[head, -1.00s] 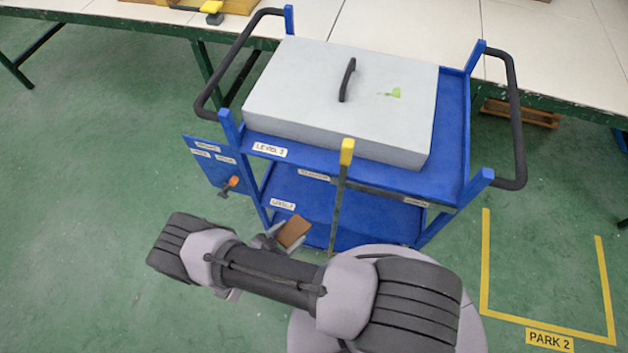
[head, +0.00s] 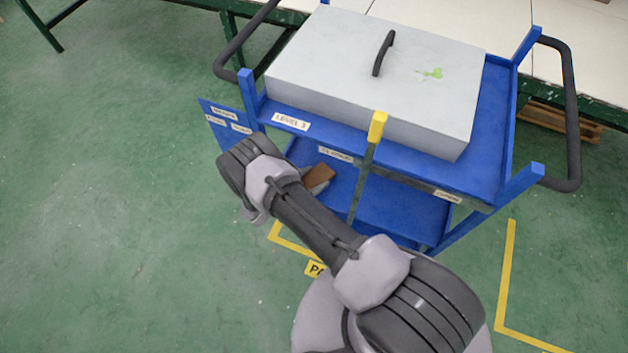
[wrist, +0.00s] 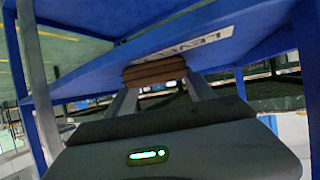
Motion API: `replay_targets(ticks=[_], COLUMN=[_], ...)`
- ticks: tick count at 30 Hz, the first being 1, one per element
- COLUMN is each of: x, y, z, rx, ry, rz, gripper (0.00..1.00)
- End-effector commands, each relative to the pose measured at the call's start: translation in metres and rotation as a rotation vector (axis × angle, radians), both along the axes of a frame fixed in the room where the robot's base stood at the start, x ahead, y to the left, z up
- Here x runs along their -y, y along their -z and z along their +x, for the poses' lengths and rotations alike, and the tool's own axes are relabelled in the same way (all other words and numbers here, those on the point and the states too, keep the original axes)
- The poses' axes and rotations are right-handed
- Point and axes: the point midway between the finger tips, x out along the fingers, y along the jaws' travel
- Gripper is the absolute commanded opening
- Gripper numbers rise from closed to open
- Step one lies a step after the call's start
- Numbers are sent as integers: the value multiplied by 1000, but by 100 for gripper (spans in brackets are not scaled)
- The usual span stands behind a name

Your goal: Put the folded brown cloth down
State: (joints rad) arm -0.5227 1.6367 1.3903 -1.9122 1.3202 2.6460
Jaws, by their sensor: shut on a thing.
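The folded brown cloth (head: 319,175) is a small flat block in the head view, in front of the blue cart's lower shelf (head: 400,212) at its left part. My gripper (head: 316,187) is shut on it, with a pale finger showing beside the cloth. In the wrist view the cloth (wrist: 154,72) sits between the two grey fingers (wrist: 160,92), just below the blue labelled shelf edge (wrist: 190,50). My forearm hides part of the cart's lower left. I cannot tell whether the cloth touches the lower shelf.
A grey slab (head: 370,75) with a black handle and a green paint smear covers most of the upper shelf. An upright post with a yellow top (head: 377,127) stands at the cart's front, right of the cloth. Blue corner posts and black handlebars (head: 572,120) flank the cart.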

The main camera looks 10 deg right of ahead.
Motion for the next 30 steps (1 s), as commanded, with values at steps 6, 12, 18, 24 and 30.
replay_targets(ticks=[6, 12, 18, 24, 30], x=[0, 0, 0, -26, -70], y=[1, 1, 0, -21, -45], z=[0, 0, 0, -15, -42], rx=[0, 0, 0, 0, 0], ry=[0, 0, 0, -4, -4], rz=[0, 0, 0, -1, 0], gripper=[17, 85, 85, 85, 85])
